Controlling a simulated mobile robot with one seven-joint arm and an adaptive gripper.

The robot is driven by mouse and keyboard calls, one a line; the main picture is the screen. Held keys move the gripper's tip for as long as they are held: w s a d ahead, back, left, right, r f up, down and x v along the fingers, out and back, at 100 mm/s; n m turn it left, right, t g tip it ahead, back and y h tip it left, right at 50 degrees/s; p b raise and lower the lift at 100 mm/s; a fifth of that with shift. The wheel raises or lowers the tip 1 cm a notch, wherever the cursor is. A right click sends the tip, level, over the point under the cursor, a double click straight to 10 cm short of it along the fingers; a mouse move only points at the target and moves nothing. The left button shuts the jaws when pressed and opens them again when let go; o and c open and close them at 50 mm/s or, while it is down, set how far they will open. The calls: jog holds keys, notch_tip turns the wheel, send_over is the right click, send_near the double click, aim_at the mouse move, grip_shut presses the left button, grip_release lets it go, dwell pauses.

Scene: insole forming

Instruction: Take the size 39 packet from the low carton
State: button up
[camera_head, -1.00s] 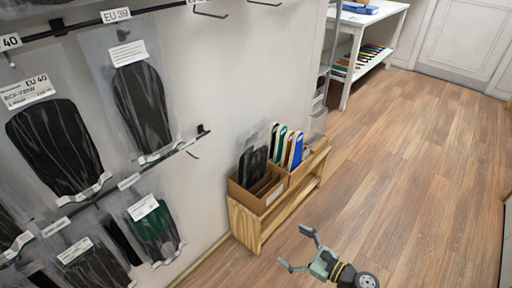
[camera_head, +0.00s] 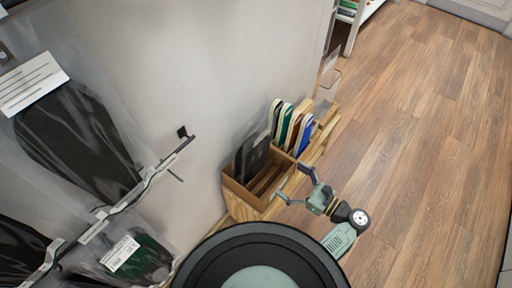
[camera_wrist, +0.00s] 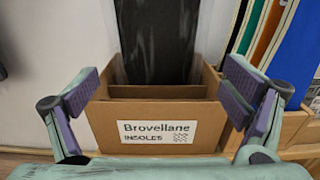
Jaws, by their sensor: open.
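The low carton (camera_head: 238,193) is an open brown box with inner dividers on a low wooden bench. Its front, labelled "Brovellane INSOLES", faces my wrist camera (camera_wrist: 157,128). A dark packet (camera_head: 253,155) stands upright at the back of the carton, and it also shows in the wrist view (camera_wrist: 155,40). No size mark on it can be read. My gripper (camera_head: 293,185) is open and empty at the right of the carton in the head view. In the wrist view its fingers (camera_wrist: 160,95) are spread either side of the carton's front, short of the packet.
Colored insoles (camera_head: 292,127), white, green, orange and blue, stand upright just beyond the carton on the wooden bench (camera_head: 316,152). Hanging packets on a wall rack (camera_head: 75,140) are at the left. The wall is close behind the carton. The wooden floor at right is clear.

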aim_at(261, 162)
jog(key=shift+p+x, duration=1.1)
jog(key=shift+x, duration=4.15)
jog(key=shift+s+a, duration=0.15)
jog(key=shift+s, duration=0.05)
jog(key=shift+c, duration=0.5)
jog(key=c, duration=1.2)
